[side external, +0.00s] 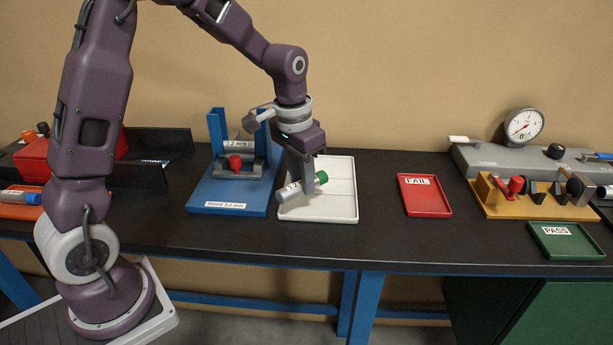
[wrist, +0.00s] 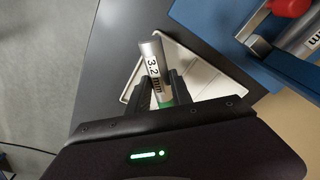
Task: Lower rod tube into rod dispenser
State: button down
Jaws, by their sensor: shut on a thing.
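My gripper (side external: 306,186) is shut on a grey rod tube (side external: 289,193) with a green end. The tube also shows in the wrist view (wrist: 151,55), labelled 3.2 mm, between the fingers. In the side view it slants, its grey end lower left and its green end upper right, over the white tray. I cannot tell whether it touches the tray. The blue rod dispenser (side external: 204,190) stands to the left of my gripper, with two uprights, a red knob (side external: 235,162) and a label on its front. A grey tube (side external: 238,145) marked "2 mm" lies in it, partly hidden.
The white tray (side external: 335,213) lies beside the dispenser. A red FAIL tray (side external: 425,200), a green PASS tray (side external: 566,243) and a gauge fixture (side external: 530,200) stand to the right. A red box (side external: 48,160) is at the left. The bench between the white and red trays is clear.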

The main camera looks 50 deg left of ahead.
jog(key=w+a+r+m, duration=0.3)
jog(key=w+a+r, duration=0.1)
jog(key=a+r, duration=0.5)
jog(key=s+a+r+m+t, duration=0.1)
jog(key=s+a+r+m, duration=0.2)
jog(key=a+r, duration=0.3)
jog(key=s+a+r+m, duration=0.3)
jog(key=a+r, duration=0.1)
jog(key=a, duration=0.3)
jog(key=shift+y, duration=0.4)
jog(key=shift+s+x, duration=0.15)
jog(key=shift+x, duration=1.05)
jog(key=shift+s+x, duration=0.1)
jog(key=shift+x, duration=1.15)
jog(key=shift+f, duration=0.15)
jog(key=shift+s+x, duration=0.15)
jog(key=shift+x, duration=0.6)
jog(key=shift+s+x, duration=0.15)
jog(key=shift+x, duration=0.6)
jog(key=shift+d+f, duration=0.15)
jog(key=shift+f, duration=0.05)
jog(key=shift+x, duration=0.8)
jog(key=c, duration=1.1)
grip_release()
jog(key=shift+s+d, duration=0.1)
jog(key=shift+s, duration=0.1)
jog(key=shift+o, duration=0.2)
